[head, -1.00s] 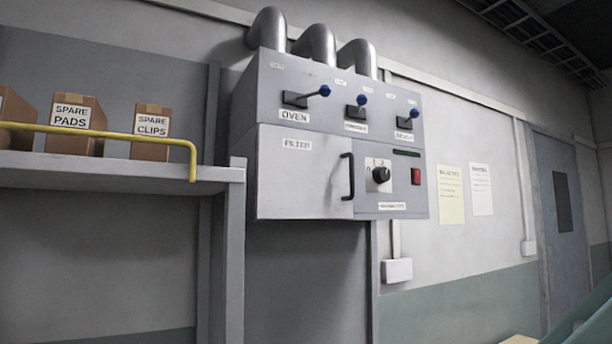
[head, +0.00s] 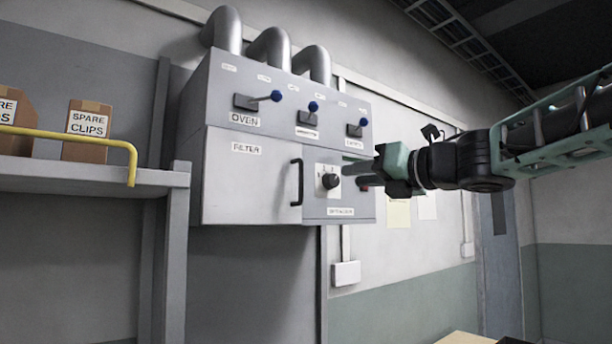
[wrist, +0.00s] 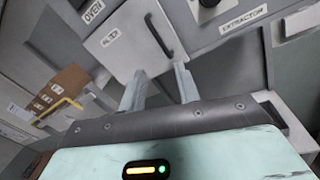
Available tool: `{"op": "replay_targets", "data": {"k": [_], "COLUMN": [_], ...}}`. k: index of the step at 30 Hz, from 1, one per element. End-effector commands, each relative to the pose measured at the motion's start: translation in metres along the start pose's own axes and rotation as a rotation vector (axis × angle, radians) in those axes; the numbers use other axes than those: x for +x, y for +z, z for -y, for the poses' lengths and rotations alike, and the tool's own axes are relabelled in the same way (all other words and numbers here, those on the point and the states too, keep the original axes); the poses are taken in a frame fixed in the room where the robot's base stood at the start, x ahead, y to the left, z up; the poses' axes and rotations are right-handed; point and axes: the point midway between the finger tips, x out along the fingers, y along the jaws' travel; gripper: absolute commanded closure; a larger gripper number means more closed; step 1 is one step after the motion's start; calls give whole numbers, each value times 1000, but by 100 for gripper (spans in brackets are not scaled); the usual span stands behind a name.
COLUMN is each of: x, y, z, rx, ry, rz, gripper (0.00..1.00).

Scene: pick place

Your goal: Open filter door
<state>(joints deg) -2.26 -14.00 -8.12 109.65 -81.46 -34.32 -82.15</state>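The grey filter door (head: 245,190), labelled FILTER, is shut on the lower left of the wall cabinet. Its black upright bar handle (head: 297,183) is at the door's right edge. My gripper (head: 358,171) is in front of the cabinet's right part, to the right of the handle in the head view. In the wrist view, the door (wrist: 122,45) and handle (wrist: 159,38) lie beyond the fingertips. My gripper's two fingers (wrist: 158,88) are apart there with nothing between them. The gripper does not touch the handle.
Blue-tipped levers (head: 313,106) stick out above the door. A black extractor knob (head: 331,181) is just right of the handle. A shelf (head: 90,176) with boxes (head: 86,130) and a yellow rail (head: 60,136) stands left of the cabinet.

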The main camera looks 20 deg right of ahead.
Motion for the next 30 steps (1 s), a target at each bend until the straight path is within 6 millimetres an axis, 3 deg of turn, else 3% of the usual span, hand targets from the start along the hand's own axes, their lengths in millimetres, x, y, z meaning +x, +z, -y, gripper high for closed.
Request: {"op": "replay_targets", "data": {"k": [2, 6, 11, 30], "x": [-13, -24, -12, 115], "y": [17, 27, 28, 23], "z": [2, 2, 0, -6], "rx": [-171, -328, -347, -341], "ry": [26, 52, 58, 56], "rz": [-6, -25, -31, -32], "gripper": [68, 68, 68, 68]}}
